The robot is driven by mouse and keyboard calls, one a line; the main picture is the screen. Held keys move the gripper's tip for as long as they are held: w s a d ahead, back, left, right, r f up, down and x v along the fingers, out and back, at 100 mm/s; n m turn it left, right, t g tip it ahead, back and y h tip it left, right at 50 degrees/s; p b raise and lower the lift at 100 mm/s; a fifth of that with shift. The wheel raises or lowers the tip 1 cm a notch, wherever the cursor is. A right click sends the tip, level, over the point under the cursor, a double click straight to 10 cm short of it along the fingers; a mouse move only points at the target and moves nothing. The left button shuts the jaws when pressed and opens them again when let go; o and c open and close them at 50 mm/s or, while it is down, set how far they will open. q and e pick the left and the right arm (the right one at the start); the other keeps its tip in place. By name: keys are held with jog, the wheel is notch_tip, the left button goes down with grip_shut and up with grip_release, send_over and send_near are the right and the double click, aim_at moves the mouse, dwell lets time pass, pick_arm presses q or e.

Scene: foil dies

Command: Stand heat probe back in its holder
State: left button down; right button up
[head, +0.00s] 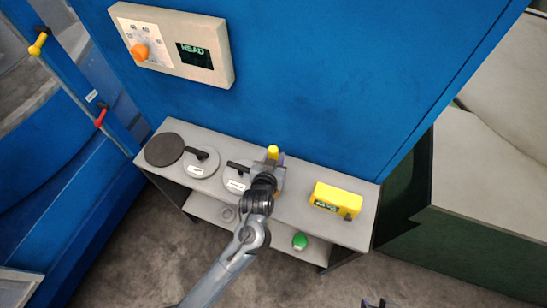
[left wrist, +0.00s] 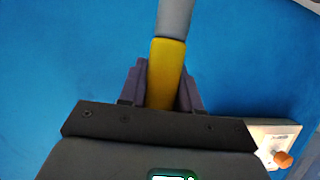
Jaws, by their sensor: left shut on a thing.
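The heat probe shows in the left wrist view as a yellow handle (left wrist: 166,72) with a grey shaft (left wrist: 174,18) running out of the top of the picture. My left gripper (left wrist: 163,85) is shut on the yellow handle. In the head view my left gripper (head: 271,172) is over the back of the grey bench, near the blue wall, and a yellow end of the probe (head: 272,152) shows just past it. The arm and gripper hide the rest of the probe. I cannot make out its holder. A small dark part of my right gripper (head: 378,303) shows at the bottom edge.
The bench (head: 300,212) carries a dark disc (head: 164,149), two pale discs with black handles (head: 201,162) (head: 236,180) and a yellow box (head: 335,200). A green button (head: 300,241) is below. A control panel (head: 172,43) hangs on the blue wall (head: 320,70).

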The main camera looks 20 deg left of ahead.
pick_arm(q)
jog(key=shift+f+b, duration=1.25)
jog(key=shift+f, duration=1.65)
jog(key=shift+p, duration=1.05)
dwell(0.6)
jog(key=shift+f+b, duration=0.5)
jog(key=shift+f, duration=0.5)
jog(key=shift+f+b, duration=0.5)
jog(key=shift+f, duration=0.45)
